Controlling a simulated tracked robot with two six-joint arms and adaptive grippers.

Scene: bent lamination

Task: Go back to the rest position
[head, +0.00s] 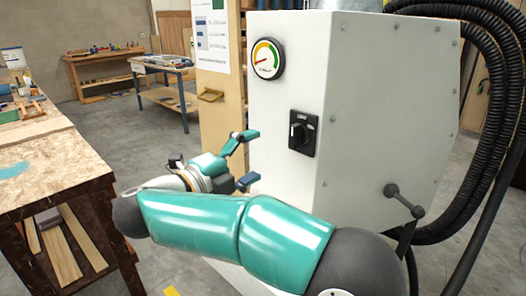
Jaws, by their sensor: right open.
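My right arm comes in from the lower right, bends at its elbow and reaches back across the front of a pale grey machine cabinet. My right gripper (249,158) is open and empty, with its two fingers apart, just left of the cabinet (286,95). My left gripper is not in view.
A wooden workbench (60,160) with planks below stands at the left. Black hoses (495,110) hang along the cabinet's right side, and a lever (405,200) sticks out low on it. A blue-legged table (165,66) stands behind. Grey floor (130,130) is clear between bench and cabinet.

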